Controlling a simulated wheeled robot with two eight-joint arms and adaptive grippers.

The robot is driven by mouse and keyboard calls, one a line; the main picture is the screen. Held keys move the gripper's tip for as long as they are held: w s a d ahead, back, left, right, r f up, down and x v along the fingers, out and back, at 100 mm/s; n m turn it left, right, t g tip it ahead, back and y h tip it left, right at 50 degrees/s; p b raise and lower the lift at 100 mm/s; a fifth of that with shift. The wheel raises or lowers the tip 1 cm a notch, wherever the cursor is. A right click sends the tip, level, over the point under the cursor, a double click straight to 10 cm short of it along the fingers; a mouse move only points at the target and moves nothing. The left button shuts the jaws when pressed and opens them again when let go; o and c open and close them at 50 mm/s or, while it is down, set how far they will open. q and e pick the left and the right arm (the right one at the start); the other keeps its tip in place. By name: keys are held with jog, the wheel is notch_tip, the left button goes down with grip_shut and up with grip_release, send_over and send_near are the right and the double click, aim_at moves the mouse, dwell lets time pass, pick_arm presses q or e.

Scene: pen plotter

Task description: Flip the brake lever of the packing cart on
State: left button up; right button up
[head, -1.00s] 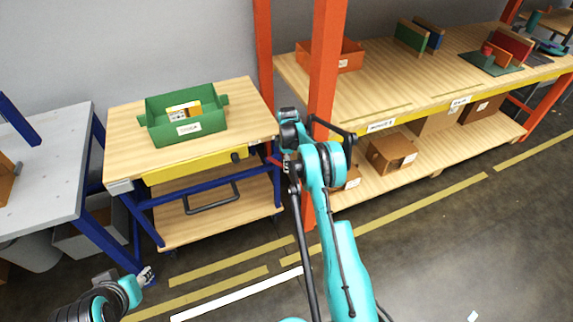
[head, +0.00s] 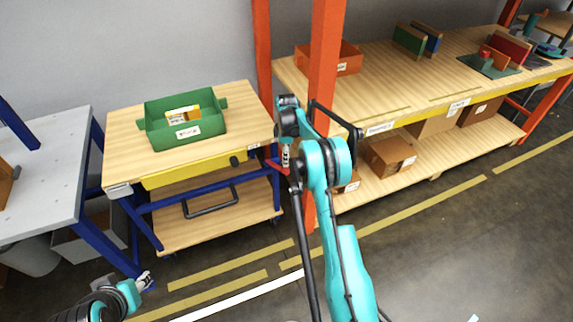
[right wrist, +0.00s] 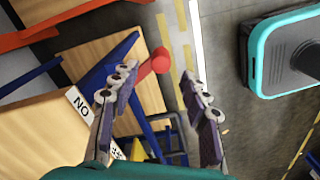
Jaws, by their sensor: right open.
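The packing cart (head: 240,112) has a wooden top, blue frame and yellow front band. A red brake lever (head: 276,167) sticks out at its right side. In the right wrist view the lever's round red end (right wrist: 155,62) shows between and just beyond the fingertips. My right gripper (head: 287,158) is at the cart's right front corner; in the wrist view the right gripper (right wrist: 160,86) is open and empty. Whether a finger touches the lever is unclear. My left gripper (head: 146,279) is low at the left, away from the cart; its jaws are too small to judge.
A green bin (head: 186,139) with a yellow item stands on the cart. An orange rack post (head: 322,100) is close to my right arm. A white label (right wrist: 78,104) is beside the lever. A grey table (head: 50,150) stands left; marked floor is clear in front.

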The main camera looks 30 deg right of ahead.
notch_tip(320, 180, up, 5)
jog(key=shift+r, duration=0.1)
dwell(0.6)
jog(key=s+a+r+m+t, duration=0.2)
jog(key=s+a+r+m, duration=0.1)
jog(key=s+a+r, duration=0.5)
jog(key=s+a+r+m+t, duration=0.15)
jog(key=s+a+r, duration=0.35)
jog(key=r, duration=0.5)
jog(key=s+a+f+m+t, duration=0.2)
jog(key=s+a+m, duration=0.1)
jog(key=s, duration=0.8)
jog(key=s+a+f+m+t, duration=0.1)
jog(key=s+a+m, duration=0.3)
jog(key=s, duration=0.8)
jog(key=shift+f+t, duration=0.35)
jog(key=shift+f, duration=0.1)
